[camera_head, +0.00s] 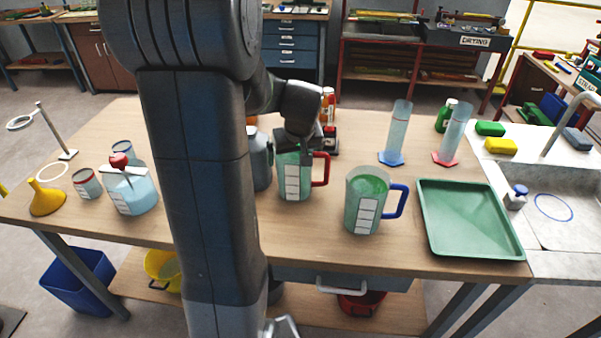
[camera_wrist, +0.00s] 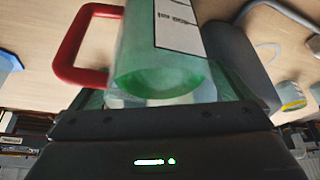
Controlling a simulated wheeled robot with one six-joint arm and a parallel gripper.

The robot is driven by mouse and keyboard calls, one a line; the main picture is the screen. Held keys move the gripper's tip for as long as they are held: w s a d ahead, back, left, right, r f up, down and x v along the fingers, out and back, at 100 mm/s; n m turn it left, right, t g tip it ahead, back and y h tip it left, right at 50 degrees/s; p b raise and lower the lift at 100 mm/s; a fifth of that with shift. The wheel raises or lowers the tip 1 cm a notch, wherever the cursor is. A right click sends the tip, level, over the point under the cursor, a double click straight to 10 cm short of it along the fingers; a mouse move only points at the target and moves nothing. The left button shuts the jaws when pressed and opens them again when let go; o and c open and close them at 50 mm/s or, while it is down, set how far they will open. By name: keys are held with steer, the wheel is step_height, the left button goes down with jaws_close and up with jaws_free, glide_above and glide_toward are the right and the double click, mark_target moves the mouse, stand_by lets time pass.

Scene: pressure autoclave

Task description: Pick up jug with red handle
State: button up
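The jug with the red handle (camera_head: 292,180) stands upright on the wooden table, clear-walled with green liquid and a white label. Its red handle (camera_head: 322,169) points right. My gripper (camera_head: 304,142) is at the jug's top, coming from behind my arm. In the wrist view the jug (camera_wrist: 137,48) fills the middle, close against the dark gripper body, with the red handle (camera_wrist: 73,50) at left.
A similar jug with a blue handle (camera_head: 366,201) stands to the right. A grey bottle (camera_head: 260,160) stands close to the left. A green tray (camera_head: 470,222) and two cylinders (camera_head: 396,133) (camera_head: 453,136) are further right. A red-capped bottle (camera_head: 328,105) is behind.

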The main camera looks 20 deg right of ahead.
steer(key=c, duration=1.2)
steer(key=shift+o, duration=0.2)
steer(key=shift+r, duration=0.1)
